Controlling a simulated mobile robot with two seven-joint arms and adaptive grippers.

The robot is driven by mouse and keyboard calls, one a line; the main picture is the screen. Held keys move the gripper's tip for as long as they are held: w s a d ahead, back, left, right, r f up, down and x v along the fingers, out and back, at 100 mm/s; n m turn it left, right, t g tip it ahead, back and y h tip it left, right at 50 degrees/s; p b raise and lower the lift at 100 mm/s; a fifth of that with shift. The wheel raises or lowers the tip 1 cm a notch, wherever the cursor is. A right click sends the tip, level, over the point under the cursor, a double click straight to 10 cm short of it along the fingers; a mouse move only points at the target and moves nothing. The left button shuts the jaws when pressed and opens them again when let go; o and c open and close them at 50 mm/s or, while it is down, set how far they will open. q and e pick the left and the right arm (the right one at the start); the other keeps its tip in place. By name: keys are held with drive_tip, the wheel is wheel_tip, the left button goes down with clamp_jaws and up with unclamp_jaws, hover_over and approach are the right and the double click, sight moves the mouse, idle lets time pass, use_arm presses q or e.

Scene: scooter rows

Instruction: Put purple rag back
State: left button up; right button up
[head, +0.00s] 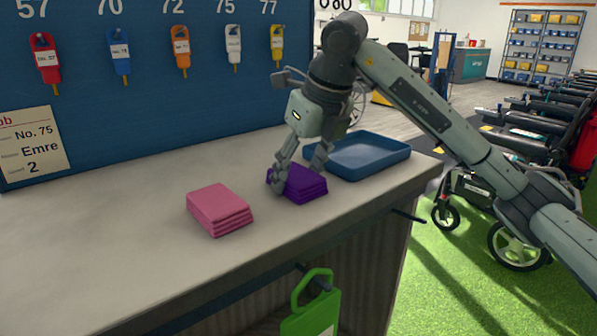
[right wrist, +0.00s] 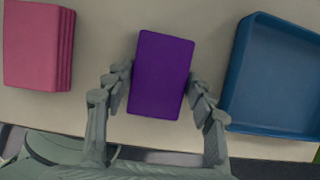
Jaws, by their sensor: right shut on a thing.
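The purple rag (head: 306,186) is folded into a thick layered block at the counter, between the pink rag and the blue tray. In the right wrist view the purple rag (right wrist: 161,75) lies between the two fingers, one on each side. My right gripper (head: 298,180) reaches down from above and is shut on it. I cannot tell whether the rag's underside touches the counter. My left gripper is not in view.
A folded pink rag (head: 219,209) lies to the left on the counter (head: 120,240). An empty blue tray (head: 372,152) sits to the right, near the counter's end. Tagged keys hang on the blue board (head: 150,110) behind. A green tag (head: 314,312) hangs at the counter's front.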

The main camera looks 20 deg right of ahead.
drive_tip(key=o, duration=1)
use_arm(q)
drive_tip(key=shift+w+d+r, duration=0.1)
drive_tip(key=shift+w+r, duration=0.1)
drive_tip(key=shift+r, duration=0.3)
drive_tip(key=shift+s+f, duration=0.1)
use_arm(e)
drive_tip(key=shift+r, duration=0.15)
drive_tip(key=v, duration=0.2)
drive_tip(key=shift+r, duration=0.3)
drive_tip(key=v, duration=0.7)
drive_tip(key=shift+p, duration=0.4)
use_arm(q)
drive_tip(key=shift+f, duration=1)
use_arm(e)
drive_tip(key=shift+v, duration=1.2)
